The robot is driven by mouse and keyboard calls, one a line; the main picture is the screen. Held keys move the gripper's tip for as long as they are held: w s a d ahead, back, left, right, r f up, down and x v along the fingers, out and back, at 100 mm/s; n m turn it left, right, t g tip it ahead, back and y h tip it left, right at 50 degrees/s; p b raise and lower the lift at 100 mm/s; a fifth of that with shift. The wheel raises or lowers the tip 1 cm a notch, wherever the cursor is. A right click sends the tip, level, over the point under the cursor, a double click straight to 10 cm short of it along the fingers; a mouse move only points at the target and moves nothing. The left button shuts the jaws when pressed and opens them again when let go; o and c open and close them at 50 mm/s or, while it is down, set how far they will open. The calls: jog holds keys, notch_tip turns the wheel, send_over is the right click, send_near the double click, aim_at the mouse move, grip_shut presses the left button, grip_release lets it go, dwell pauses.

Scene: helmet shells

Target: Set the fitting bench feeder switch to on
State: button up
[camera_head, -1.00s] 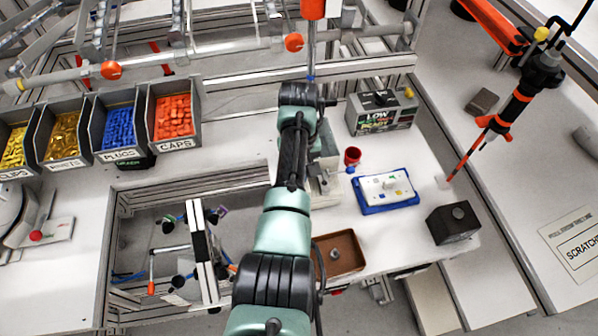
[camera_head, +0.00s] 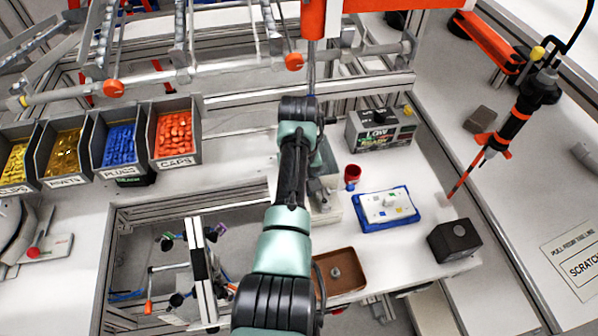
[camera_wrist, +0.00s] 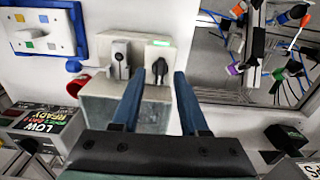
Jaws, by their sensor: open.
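A grey box (camera_wrist: 112,108) on the bench carries a black knob (camera_wrist: 160,68) on a light plate with a lit green strip (camera_wrist: 160,43) beside it. A grey lever-like fitting (camera_wrist: 119,62) sits beside the knob. No label naming the feeder switch is readable. My gripper (camera_wrist: 159,73) is open, with its two blue-grey fingers on either side of the knob in the wrist view; contact cannot be told. In the head view the box (camera_head: 328,205) is partly hidden by my arm, and my gripper is hidden there.
A blue-framed white panel (camera_head: 386,208), a red cup (camera_head: 352,176), a labelled grey box (camera_head: 380,130), a dark block (camera_head: 454,240) and a brown tray (camera_head: 340,272) stand around. Part bins (camera_head: 175,138) are at left. A frame opening (camera_head: 170,255) lies left of my arm.

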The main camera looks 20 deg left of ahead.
notch_tip(320, 180, up, 12)
dwell(0.3)
dwell(0.5)
